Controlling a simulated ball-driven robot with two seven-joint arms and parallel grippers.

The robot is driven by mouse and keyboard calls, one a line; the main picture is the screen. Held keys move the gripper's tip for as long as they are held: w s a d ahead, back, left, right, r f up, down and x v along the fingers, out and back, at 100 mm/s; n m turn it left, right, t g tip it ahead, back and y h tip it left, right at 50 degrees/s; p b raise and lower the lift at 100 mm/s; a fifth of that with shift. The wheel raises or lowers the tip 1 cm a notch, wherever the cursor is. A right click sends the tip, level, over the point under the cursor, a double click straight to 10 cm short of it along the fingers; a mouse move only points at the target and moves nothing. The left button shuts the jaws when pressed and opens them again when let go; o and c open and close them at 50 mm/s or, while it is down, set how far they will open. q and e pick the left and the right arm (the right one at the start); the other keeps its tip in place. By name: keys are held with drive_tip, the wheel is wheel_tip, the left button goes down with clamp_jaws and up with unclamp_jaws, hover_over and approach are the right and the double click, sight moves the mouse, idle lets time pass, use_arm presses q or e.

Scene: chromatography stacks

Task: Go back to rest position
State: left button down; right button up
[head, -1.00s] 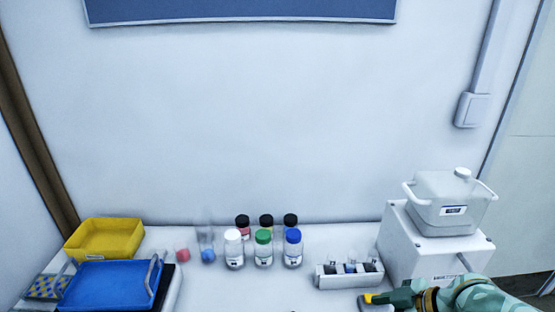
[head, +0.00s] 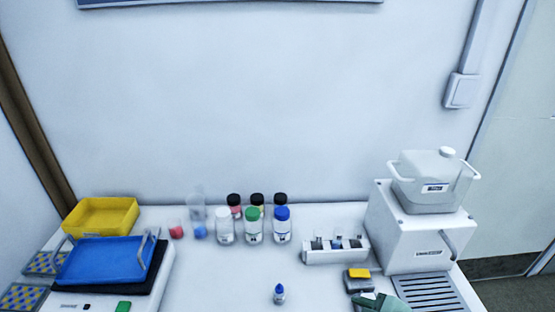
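The tip of my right gripper (head: 374,301) shows as a dark green shape at the bottom edge of the head view, right of centre. It is cut off by the frame, so its opening is hidden. It is just in front of a small yellow and grey block (head: 358,273) on the white bench (head: 205,285). My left gripper is out of view.
Bottles with white, green and blue caps (head: 281,228) stand mid-bench, black-capped ones behind. A white rack (head: 322,256) is beside a white machine (head: 415,228). A small blue-capped bottle (head: 279,293) stands in front. A blue tray (head: 105,262) and yellow bin (head: 100,217) are left.

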drive_tip(key=s+d+f+m+g+h, duration=0.15)
drive_tip(key=s+d+m+h, duration=0.35)
drive_tip(key=s+d+h, duration=0.8)
wheel_tip(320, 180, down, 30)
drive_tip(key=s+a+g+y+b, duration=0.2)
drive_tip(key=a+g+y+b, duration=0.1)
drive_tip(key=y+b, duration=0.25)
use_arm(q)
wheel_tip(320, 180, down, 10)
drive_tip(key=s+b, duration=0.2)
drive_tip(key=b, duration=0.2)
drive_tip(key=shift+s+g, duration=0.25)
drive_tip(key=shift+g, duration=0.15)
use_arm(e)
drive_tip(key=s+f+m+g+y, duration=0.2)
drive_tip(key=s+f+m+g, duration=0.1)
drive_tip(key=s+f, duration=1.7)
drive_tip(key=shift+s+f+m+y, duration=0.3)
drive_tip(key=shift+s+f+y, duration=0.05)
drive_tip(key=shift+s+f, duration=0.1)
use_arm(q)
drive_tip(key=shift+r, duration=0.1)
